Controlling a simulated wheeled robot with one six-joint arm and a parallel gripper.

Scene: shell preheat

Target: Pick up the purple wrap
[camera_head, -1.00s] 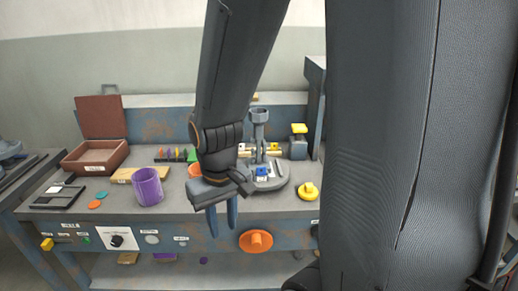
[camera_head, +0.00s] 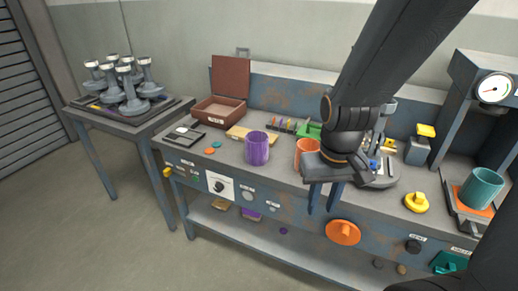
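The purple wrap (camera_head: 257,148) is an open-topped, hollow cylinder standing upright on the blue-grey workbench (camera_head: 232,157), near its front edge. My gripper (camera_head: 323,204) points down in front of the bench edge, to the right of the purple wrap and apart from it. Its two blue fingers are spread with nothing between them, so it is open. An orange wrap (camera_head: 307,153) stands between the purple wrap and my gripper, partly hidden by my gripper. A teal wrap (camera_head: 482,188) stands at the far right, on an orange pad under a gauge press.
A brown open box (camera_head: 219,112) is behind the purple wrap to the left. Small orange and teal discs (camera_head: 216,144) lie left of it. A side table (camera_head: 133,120) with several grey stands is at the left. A yellow knob (camera_head: 416,202) sits at the bench front right. Floor at left is clear.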

